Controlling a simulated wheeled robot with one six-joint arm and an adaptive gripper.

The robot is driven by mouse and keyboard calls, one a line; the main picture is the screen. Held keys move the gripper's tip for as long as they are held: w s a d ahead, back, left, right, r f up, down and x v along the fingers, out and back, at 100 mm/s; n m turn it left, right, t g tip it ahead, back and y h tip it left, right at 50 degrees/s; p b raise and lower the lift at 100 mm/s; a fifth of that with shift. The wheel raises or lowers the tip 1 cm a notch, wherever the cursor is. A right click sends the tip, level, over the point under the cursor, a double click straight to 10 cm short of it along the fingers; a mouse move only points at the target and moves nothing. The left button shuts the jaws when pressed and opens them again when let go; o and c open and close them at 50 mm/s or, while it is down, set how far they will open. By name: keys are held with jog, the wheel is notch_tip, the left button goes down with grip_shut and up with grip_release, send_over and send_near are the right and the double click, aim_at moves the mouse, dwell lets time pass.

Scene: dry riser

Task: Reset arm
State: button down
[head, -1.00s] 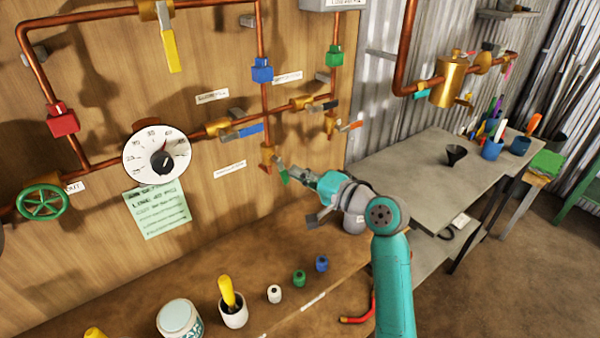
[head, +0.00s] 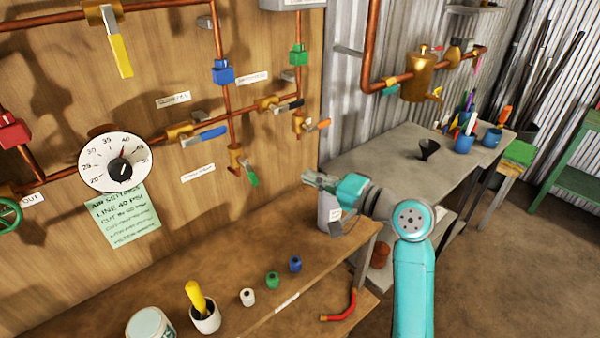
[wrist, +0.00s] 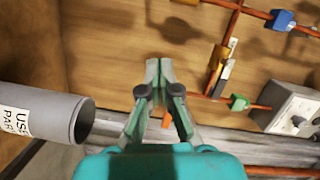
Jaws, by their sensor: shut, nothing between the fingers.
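My gripper (head: 318,180) is at the end of my teal arm, above the back right part of the wooden bench. It is shut and empty, and apart from the valve with the green lever (head: 253,180) to its left. In the wrist view, the fingertips of my gripper (wrist: 158,68) meet in front of the wooden panel. A grey labelled cylinder (head: 327,213) stands on the bench just below my gripper. This cylinder (wrist: 40,112) also shows at the left of the wrist view, with its open mouth beside the fingers.
Copper pipes with a blue valve (head: 222,71), a blue lever (head: 205,137) and a pressure gauge (head: 115,162) cover the wooden panel (head: 150,60). Small bottles and a white cup (head: 206,318) stand on the wooden bench (head: 250,240). A grey table (head: 380,165) is behind my arm.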

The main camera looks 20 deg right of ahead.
jog(key=shift+s+d, duration=0.1)
jog(key=shift+s, duration=0.2)
